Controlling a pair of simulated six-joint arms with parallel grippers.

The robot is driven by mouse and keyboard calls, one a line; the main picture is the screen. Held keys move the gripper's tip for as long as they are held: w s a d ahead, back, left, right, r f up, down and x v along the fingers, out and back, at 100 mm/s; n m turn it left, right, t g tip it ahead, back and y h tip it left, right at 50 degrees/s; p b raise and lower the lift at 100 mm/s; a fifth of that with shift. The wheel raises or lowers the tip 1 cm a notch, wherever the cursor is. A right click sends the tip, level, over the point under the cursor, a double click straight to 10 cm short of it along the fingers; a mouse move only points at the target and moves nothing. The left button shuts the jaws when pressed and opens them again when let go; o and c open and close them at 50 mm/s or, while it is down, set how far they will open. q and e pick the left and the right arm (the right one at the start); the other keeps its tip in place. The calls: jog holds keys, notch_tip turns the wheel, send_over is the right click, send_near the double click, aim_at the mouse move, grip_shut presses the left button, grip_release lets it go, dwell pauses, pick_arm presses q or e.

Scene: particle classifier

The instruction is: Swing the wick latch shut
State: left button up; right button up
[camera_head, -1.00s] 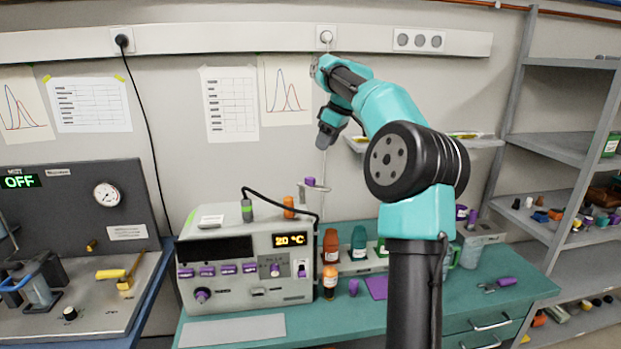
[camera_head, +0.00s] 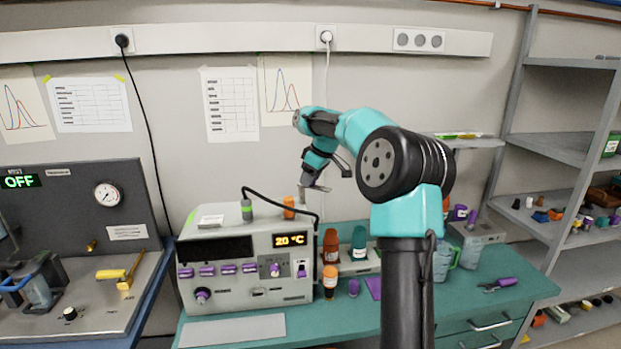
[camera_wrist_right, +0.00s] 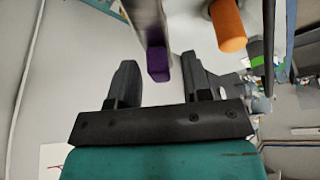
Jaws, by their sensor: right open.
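The wick latch looks to be a grey bar with a purple end, standing up at the right rear of the grey classifier (camera_head: 245,250). In the right wrist view its purple end (camera_wrist_right: 158,65) lies between the two dark fingertips, nearer the left one, with its grey bar (camera_wrist_right: 148,25) running up out of the picture. My right gripper (camera_head: 318,186) is open around or just short of the purple end; I cannot tell whether a finger touches it. In the head view the gripper hides the purple end. My left gripper is not in view.
An orange cap (camera_head: 289,206) stands beside the latch and shows in the right wrist view (camera_wrist_right: 230,28). A black cable (camera_head: 280,195) arches over the classifier. Bottles (camera_head: 331,245) stand to its right. The wall is close behind.

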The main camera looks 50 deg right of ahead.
grip_shut()
dwell(0.4)
jog(key=shift+s, duration=0.1)
